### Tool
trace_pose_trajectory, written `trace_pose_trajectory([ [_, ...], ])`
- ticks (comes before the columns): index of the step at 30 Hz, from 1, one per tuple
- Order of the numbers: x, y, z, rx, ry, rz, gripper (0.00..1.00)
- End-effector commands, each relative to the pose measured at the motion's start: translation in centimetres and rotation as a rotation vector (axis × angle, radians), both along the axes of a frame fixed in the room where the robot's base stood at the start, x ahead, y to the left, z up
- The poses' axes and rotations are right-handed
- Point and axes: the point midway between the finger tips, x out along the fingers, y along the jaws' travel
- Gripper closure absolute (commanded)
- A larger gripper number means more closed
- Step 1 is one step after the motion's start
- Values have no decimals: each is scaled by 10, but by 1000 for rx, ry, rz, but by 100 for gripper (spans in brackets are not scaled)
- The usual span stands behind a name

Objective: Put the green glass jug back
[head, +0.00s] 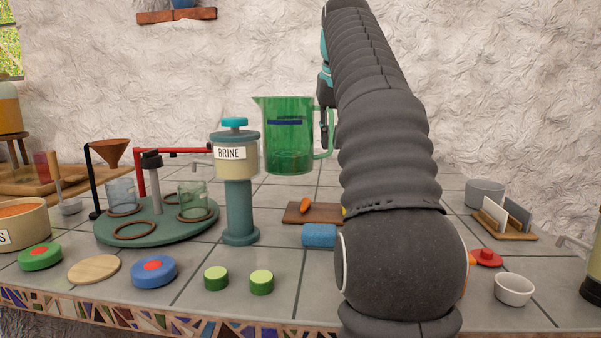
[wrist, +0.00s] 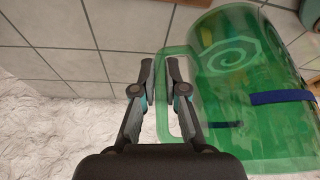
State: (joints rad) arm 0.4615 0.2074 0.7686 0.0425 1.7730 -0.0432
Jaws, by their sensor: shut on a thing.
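The green glass jug (head: 289,142) is upright in the air above the counter in the head view, with its spout to the left and its handle to the right. It is see-through with a dark blue band. In the wrist view the jug (wrist: 245,80) fills the right side, and a spiral mark shows on it. My gripper (wrist: 172,75) is shut on the jug's handle. In the head view my gripper (head: 326,115) is partly hidden behind my arm.
The brine dispenser (head: 239,205) stands just left of the jug. A green round stand (head: 180,232) with glass jars is further left. A board with a carrot (head: 305,207) and a blue sponge (head: 319,236) lie below. A white bowl (head: 514,289) and rack (head: 503,220) are right.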

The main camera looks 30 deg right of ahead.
Motion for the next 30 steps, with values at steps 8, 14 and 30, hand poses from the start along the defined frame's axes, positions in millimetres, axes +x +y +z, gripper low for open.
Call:
trace_pose_trajectory([
  [8,48,18,-31,0,1,0,100],
  [14,62,22,-41,-1,-3,-3,100],
  [30,61,23,-78,0,-1,-2,100],
])
